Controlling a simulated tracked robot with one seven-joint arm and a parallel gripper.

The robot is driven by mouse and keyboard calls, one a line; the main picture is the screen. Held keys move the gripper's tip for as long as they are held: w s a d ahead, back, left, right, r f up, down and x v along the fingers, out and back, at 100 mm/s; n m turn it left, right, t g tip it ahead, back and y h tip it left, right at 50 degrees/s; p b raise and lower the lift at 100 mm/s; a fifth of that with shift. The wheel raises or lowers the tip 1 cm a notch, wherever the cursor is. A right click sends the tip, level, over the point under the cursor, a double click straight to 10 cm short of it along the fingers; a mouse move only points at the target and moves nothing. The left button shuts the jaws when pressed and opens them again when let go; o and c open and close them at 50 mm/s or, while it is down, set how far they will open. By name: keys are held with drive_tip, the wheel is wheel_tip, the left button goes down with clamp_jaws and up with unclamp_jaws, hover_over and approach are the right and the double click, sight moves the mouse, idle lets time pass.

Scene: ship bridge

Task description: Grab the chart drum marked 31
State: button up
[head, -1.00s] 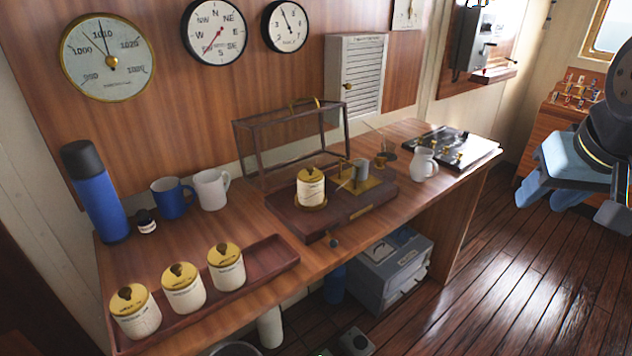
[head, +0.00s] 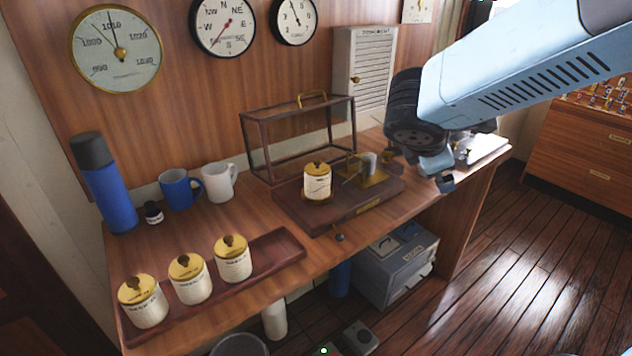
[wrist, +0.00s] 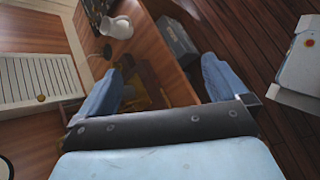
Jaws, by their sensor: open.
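Several white chart drums with brass lids are in the head view; no number 31 can be read on any of them. A left drum (head: 143,303), a middle drum (head: 190,279) and a right drum (head: 233,259) stand upright in a long wooden tray (head: 275,254). Another drum (head: 317,181) stands on the wooden base (head: 342,214) of a recording instrument. My gripper (head: 437,172) is open and empty, above the desk's right part, right of the instrument. In the wrist view my gripper (wrist: 162,84) has its blue fingers wide apart, with brass instrument parts blurred beyond them.
A raised glass case frame (head: 300,104) stands behind the instrument. A blue flask (head: 108,195), an ink bottle (head: 153,213), a blue mug (head: 178,190) and a white mug (head: 219,183) stand at the back left. A white jug (wrist: 117,27) shows in the wrist view.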

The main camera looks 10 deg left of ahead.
drive_tip(key=w+a+f+n+t+y, duration=0.1)
drive_tip(key=a+f+n+t+y, duration=0.15)
drive_tip(key=a+n, duration=0.9)
drive_tip(key=n+t+y, duration=0.2)
drive_tip(key=n+y, duration=0.1)
drive_tip(key=n, duration=0.1)
approach(318, 174)
drive_tip(key=shift+n+g, duration=0.25)
drive_tip(key=x, duration=1.3)
drive_tip(key=shift+w+a, duration=0.15)
drive_tip(key=shift+a, duration=0.1)
drive_tip(key=c, duration=1.1)
drive_tip(key=shift+c, duration=0.2)
drive_tip(key=shift+r, duration=0.1)
